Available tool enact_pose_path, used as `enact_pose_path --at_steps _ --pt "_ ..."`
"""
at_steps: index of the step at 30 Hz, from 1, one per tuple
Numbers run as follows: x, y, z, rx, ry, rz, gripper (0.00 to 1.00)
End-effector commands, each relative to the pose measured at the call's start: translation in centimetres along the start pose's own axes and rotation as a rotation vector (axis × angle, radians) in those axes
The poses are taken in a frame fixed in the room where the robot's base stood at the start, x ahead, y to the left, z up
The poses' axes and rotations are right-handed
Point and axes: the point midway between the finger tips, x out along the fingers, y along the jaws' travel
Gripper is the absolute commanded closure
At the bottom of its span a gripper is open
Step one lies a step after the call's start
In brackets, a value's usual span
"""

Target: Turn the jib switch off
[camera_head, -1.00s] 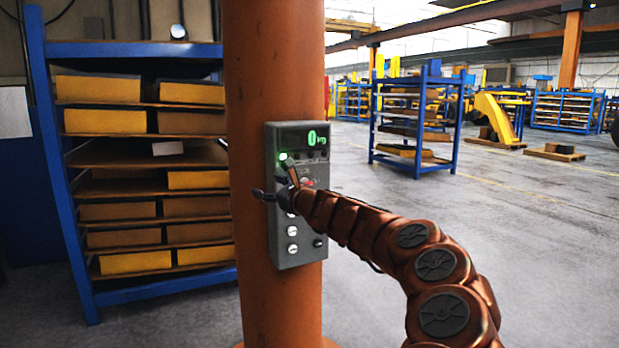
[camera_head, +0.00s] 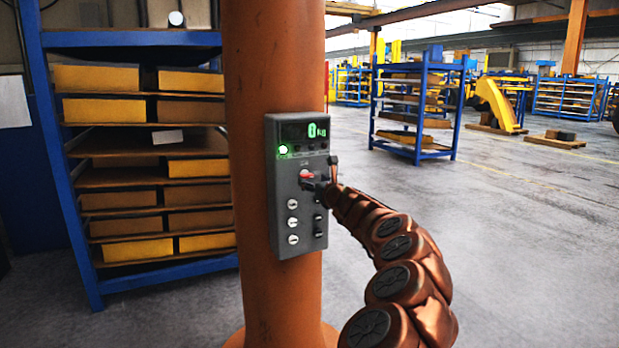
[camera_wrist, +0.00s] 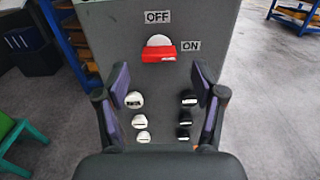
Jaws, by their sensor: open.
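A grey control box (camera_head: 284,222) is fixed to an orange column. Its switch has a red handle (camera_head: 305,174), partly hidden by my gripper (camera_head: 325,178) in the head view. In the wrist view the red handle (camera_wrist: 159,54) lies level below a white round part, its right end by the ON label (camera_wrist: 190,46). The OFF label (camera_wrist: 157,17) is above. My gripper (camera_wrist: 160,76) is open and empty, one finger on each side of the view, with the handle ahead between the fingertips. I cannot tell whether they touch the box.
White knobs (camera_wrist: 134,100) and black knobs (camera_wrist: 188,98) sit below the handle. A green light (camera_head: 283,150) and a kg display (camera_head: 316,131) are above. A blue rack (camera_head: 90,290) stands left of the orange column (camera_head: 270,60).

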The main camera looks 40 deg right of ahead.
Motion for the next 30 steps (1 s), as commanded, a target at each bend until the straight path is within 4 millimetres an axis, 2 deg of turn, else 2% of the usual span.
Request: enact_pose_path --at_steps 12,27,30 --pt "2.8 0.1 -0.1 -0.001 0.002 0.002 0.31" --pt "3.3 0.1 0.1 -0.003 -0.001 0.002 0.31" --pt "3.3 0.1 0.1 -0.003 -0.002 0.002 0.42"
